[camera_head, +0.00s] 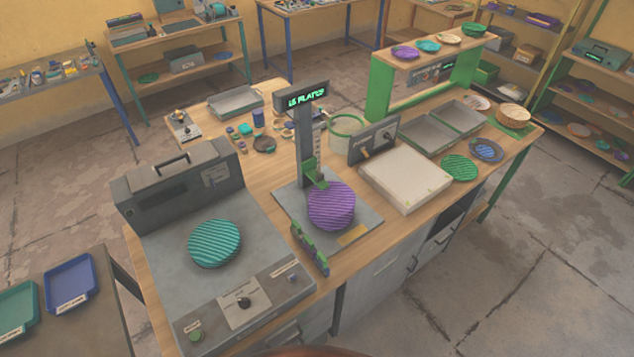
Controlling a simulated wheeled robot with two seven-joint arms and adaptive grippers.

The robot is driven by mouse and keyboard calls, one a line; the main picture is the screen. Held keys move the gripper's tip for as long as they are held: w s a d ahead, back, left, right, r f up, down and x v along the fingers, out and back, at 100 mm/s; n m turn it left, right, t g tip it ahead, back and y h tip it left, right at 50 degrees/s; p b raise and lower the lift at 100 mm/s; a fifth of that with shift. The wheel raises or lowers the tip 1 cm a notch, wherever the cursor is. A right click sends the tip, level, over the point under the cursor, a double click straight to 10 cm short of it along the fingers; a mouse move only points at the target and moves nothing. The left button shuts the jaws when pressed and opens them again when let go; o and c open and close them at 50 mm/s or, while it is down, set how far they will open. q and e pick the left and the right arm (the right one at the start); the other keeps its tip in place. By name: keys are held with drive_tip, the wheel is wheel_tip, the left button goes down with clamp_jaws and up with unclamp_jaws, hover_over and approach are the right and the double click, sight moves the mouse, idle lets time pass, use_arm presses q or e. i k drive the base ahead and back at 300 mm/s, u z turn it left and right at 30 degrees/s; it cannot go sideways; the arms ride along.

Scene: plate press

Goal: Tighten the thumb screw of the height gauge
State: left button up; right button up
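The height gauge (304,142) is a dark grey upright column on a grey base plate (368,220) in the middle of the bench. A display (304,98) on its top shows green text that seems to read "15 PLATES". A pale scale runs down the column, with a green slider (316,177) low on it. The thumb screw is too small to tell apart from the slider. A purple striped stack of plates (332,206) sits on the base plate beside the slider. I cannot tell whether they touch. Neither of my grippers is in view.
A grey press (180,185) with a teal striped plate (214,243) stands left. A white box (405,180), grey trays (427,137) and a green shelf frame (380,87) are to the right.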

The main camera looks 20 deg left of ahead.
sight(291, 125)
drive_tip(key=z, duration=0.05)
drive_tip(key=k, duration=0.5)
drive_tip(key=u, duration=1.2)
drive_tip(key=i, duration=0.6)
drive_tip(key=z, duration=0.1)
